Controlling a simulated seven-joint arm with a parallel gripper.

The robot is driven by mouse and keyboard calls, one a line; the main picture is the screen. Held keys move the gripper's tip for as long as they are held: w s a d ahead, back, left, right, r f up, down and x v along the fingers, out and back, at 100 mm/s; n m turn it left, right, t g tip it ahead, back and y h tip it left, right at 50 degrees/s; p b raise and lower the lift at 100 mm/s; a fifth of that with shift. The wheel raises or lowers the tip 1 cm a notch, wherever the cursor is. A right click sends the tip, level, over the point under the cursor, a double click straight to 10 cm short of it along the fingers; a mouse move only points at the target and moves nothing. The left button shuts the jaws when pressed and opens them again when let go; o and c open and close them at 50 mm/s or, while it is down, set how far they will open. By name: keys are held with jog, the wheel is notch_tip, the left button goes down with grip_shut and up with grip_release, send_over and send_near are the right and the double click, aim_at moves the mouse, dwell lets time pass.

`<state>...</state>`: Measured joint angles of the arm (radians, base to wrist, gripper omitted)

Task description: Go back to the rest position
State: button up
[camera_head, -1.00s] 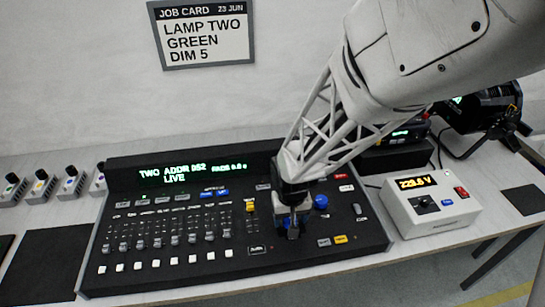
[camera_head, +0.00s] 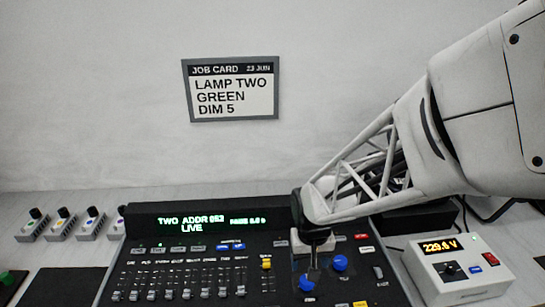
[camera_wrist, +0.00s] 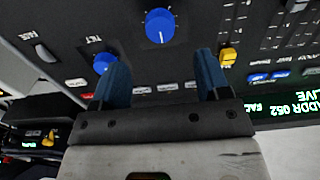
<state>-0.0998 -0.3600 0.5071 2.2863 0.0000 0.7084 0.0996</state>
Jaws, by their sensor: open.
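My gripper (camera_head: 312,266) is above the right part of a black lighting console (camera_head: 210,261), near its blue knobs. In the wrist view its two blue fingers (camera_wrist: 161,72) are spread apart with nothing between them. One blue knob (camera_wrist: 160,26) lies beyond the gap, and a second blue knob (camera_wrist: 103,62) is partly behind one finger. In the head view a blue knob (camera_head: 340,263) shows right of the gripper. The console display (camera_head: 196,222) reads TWO, ADDR 052, LIVE. The job card (camera_head: 233,90) on the wall reads LAMP TWO, GREEN, DIM 5.
A white supply box (camera_head: 461,269) showing about 229.6 V stands right of the console. Several small devices with coloured knobs (camera_head: 62,224) stand at the left, with a dark mat (camera_head: 65,285) nearby.

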jog(key=s+d+r+t, duration=0.1)
jog(key=s+d+r, duration=0.1)
jog(key=s+r, duration=0.4)
jog(key=s+d+r+t, duration=0.1)
jog(key=s+r, duration=0.5)
jog(key=r, duration=0.7)
jog(key=shift+s+d+t, duration=0.25)
jog(key=shift+d+t, duration=0.05)
jog(key=shift+d, duration=0.5)
jog(key=shift+w, duration=0.1)
dwell(1.2)
